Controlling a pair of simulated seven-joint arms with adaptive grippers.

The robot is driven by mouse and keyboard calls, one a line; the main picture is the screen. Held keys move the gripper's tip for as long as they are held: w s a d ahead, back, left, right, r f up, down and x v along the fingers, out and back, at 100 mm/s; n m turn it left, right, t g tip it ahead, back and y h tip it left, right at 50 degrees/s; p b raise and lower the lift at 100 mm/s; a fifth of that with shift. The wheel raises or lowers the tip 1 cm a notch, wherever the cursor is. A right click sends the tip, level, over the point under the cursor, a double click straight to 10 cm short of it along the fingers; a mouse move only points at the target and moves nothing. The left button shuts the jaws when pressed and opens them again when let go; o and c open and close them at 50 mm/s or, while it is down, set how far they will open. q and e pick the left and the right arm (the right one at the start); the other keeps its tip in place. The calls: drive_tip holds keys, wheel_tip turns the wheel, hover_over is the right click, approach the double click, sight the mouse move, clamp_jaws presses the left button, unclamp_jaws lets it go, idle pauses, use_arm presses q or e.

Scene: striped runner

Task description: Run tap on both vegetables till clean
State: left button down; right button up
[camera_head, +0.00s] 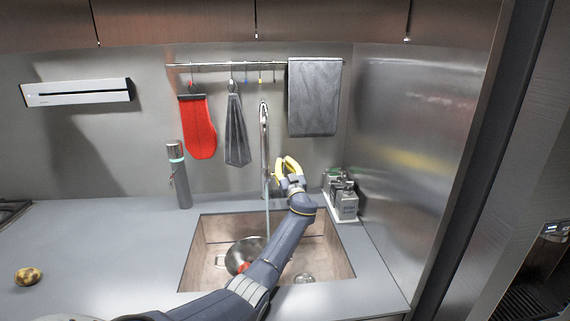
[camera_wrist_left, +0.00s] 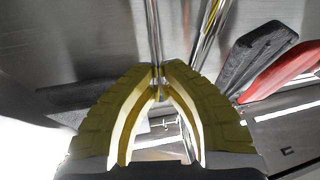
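A brown potato (camera_head: 28,276) lies on the counter at the far left. A metal bowl (camera_head: 240,248) sits in the sink (camera_head: 205,262), with a red item (camera_head: 243,267) in it, partly hidden by my left arm. The tall tap (camera_head: 264,140) stands behind the sink, and a thin stream appears to fall from it. My left gripper (camera_head: 286,160) is just right of the tap, above the sink's back edge. In the left wrist view its yellow fingertips (camera_wrist_left: 160,72) meet close to the tap's metal tubes (camera_wrist_left: 207,35); nothing is clearly held. My right gripper is out of view.
A grey-green bottle (camera_head: 179,175) stands left of the tap. A metal caddy (camera_head: 342,197) stands right of the sink. A red mitt (camera_head: 197,127), dark cloth (camera_head: 237,130) and grey towel (camera_head: 314,97) hang behind. The left counter is mostly clear.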

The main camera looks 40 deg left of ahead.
use_arm(q)
drive_tip(key=c, duration=1.5)
unclamp_jaws()
wheel_tip(320, 180, up, 10)
